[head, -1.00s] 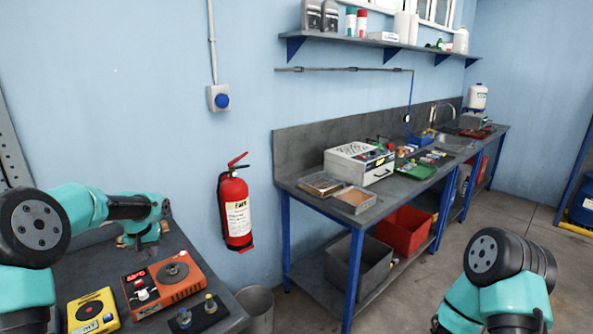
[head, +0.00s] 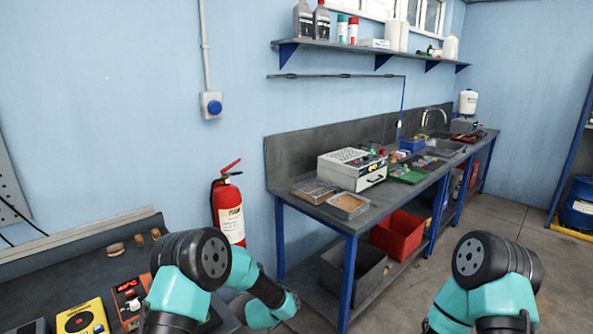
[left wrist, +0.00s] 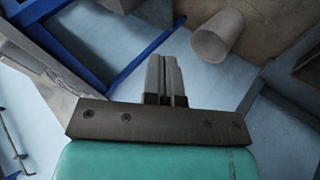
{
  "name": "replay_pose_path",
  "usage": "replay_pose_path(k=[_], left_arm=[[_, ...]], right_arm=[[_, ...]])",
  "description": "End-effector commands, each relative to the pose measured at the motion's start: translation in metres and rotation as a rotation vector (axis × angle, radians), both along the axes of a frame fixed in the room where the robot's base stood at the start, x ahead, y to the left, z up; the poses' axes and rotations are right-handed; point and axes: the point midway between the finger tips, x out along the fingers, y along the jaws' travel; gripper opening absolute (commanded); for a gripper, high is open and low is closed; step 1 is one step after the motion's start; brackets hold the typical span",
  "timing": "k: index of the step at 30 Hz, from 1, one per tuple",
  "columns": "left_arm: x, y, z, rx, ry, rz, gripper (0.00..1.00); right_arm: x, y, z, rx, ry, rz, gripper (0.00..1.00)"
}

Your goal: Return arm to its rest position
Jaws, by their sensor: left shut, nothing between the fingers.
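My left gripper (left wrist: 165,78) shows in the left wrist view with its two grey fingers together and nothing between them. It is clear of any surface, with the floor and blue bench legs beyond it. In the head view my teal left arm is folded at the lower middle, in front of the near bench's right end, and its fingers cannot be made out there. My right arm stands at the lower right of the head view; its gripper is out of view.
The near bench (head: 60,275) holds a yellow device (head: 82,318), an orange-red device (head: 128,300) partly hidden by my arm, and small round wooden pieces. A fire extinguisher (head: 229,205) hangs on the wall. A grey bin (left wrist: 217,34) stands on the floor. A long bench (head: 375,212) runs along the wall.

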Motion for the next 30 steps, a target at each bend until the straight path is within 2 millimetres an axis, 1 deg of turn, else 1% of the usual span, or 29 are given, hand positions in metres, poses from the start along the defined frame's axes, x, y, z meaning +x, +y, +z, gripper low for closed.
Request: replay_pose_path(k=[1, 3, 5, 6, 8, 11, 14, 17, 18, 20, 21, 23, 24, 27, 30], left_arm=[[-0.015, -0.011, -0.016, 0.006, 0.015, 0.003, 0.0], [-0.034, -0.018, -0.033, 0.018, 0.03, 0.011, 0.0], [-0.05, -0.019, -0.047, 0.034, 0.046, 0.012, 0.0], [-0.062, -0.017, -0.056, 0.046, 0.058, 0.011, 0.0], [-0.079, -0.01, -0.066, 0.067, 0.078, 0.004, 0.0], [-0.106, 0.012, -0.08, 0.104, 0.115, -0.023, 0.0], [-0.135, 0.04, -0.089, 0.137, 0.16, -0.065, 0.0], [-0.169, 0.074, -0.094, 0.166, 0.214, -0.123, 0.0], [-0.185, 0.089, -0.095, 0.177, 0.237, -0.15, 0.0], [-0.212, 0.111, -0.096, 0.188, 0.276, -0.195, 0.0], [-0.231, 0.125, -0.096, 0.194, 0.302, -0.229, 0.0], [-0.262, 0.144, -0.094, 0.197, 0.34, -0.28, 0.0], [-0.28, 0.155, -0.093, 0.198, 0.362, -0.312, 0.0], [-0.321, 0.173, -0.088, 0.191, 0.406, -0.38, 0.0], [-0.345, 0.183, -0.083, 0.183, 0.429, -0.423, 0.0]], right_arm=[[0.0, 0.0, 0.0, 0.0, 0.0, 0.0, 0.43], [0.0, 0.0, 0.0, 0.0, 0.0, 0.0, 0.43], [0.0, 0.0, 0.0, 0.0, 0.0, 0.0, 0.43], [0.0, 0.0, 0.0, 0.0, 0.0, 0.0, 0.43], [0.0, 0.0, 0.0, 0.0, 0.0, 0.0, 0.43], [0.0, 0.0, 0.0, 0.0, 0.0, 0.0, 0.43], [0.0, 0.0, 0.0, 0.0, 0.0, 0.0, 0.43], [0.0, 0.0, 0.0, 0.0, 0.0, 0.0, 0.43], [0.0, 0.0, 0.0, 0.0, 0.0, 0.0, 0.43], [0.0, 0.0, 0.0, 0.0, 0.0, 0.0, 0.43], [0.0, 0.0, 0.0, 0.0, 0.0, 0.0, 0.43], [0.0, 0.0, 0.0, 0.0, 0.0, 0.0, 0.43], [0.0, 0.0, 0.0, 0.0, 0.0, 0.0, 0.43], [0.0, 0.0, 0.0, 0.0, 0.0, 0.0, 0.43], [0.0, 0.0, 0.0, 0.0, 0.0, 0.0, 0.43]])
